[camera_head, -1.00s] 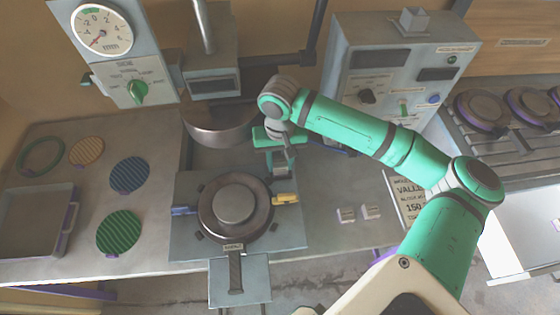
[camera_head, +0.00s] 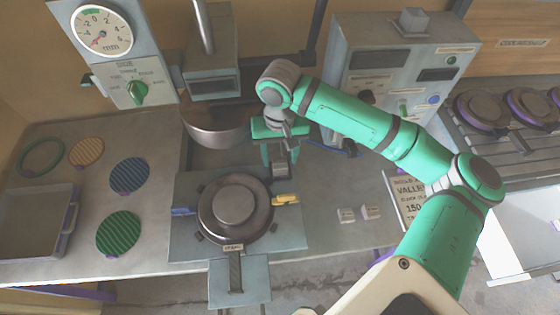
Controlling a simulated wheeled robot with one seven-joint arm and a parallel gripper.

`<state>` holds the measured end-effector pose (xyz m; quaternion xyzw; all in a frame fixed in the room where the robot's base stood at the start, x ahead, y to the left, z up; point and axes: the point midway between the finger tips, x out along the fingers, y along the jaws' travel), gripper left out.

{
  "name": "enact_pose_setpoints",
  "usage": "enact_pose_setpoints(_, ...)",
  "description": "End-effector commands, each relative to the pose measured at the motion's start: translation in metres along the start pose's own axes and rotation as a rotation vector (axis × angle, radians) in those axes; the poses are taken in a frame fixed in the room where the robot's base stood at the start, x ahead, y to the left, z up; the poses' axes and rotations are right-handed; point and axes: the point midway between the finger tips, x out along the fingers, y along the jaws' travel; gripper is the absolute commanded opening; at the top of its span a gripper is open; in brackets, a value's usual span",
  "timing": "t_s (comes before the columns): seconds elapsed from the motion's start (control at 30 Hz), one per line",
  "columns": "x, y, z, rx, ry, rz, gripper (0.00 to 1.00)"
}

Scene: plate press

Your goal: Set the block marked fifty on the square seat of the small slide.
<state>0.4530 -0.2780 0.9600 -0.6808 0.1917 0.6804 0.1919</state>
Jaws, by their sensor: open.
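My green gripper (camera_head: 279,160) points down behind the press, left of and farther back than the blocks. It is open; a small grey shape shows between its fingers, unclear.
The round press (camera_head: 235,208) has a blue handle (camera_head: 184,211) and a yellow handle (camera_head: 286,199). A control box (camera_head: 395,75) stands behind my arm. A tray (camera_head: 72,215) and several discs lie left.

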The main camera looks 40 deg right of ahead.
Motion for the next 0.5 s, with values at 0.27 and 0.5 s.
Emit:
enact_pose_setpoints(0.27,-0.056,0.000,-0.001,-0.002,0.003,0.000,0.51)
enact_pose_setpoints(0.5,-0.080,0.000,0.000,-0.001,0.000,0.000,0.51)
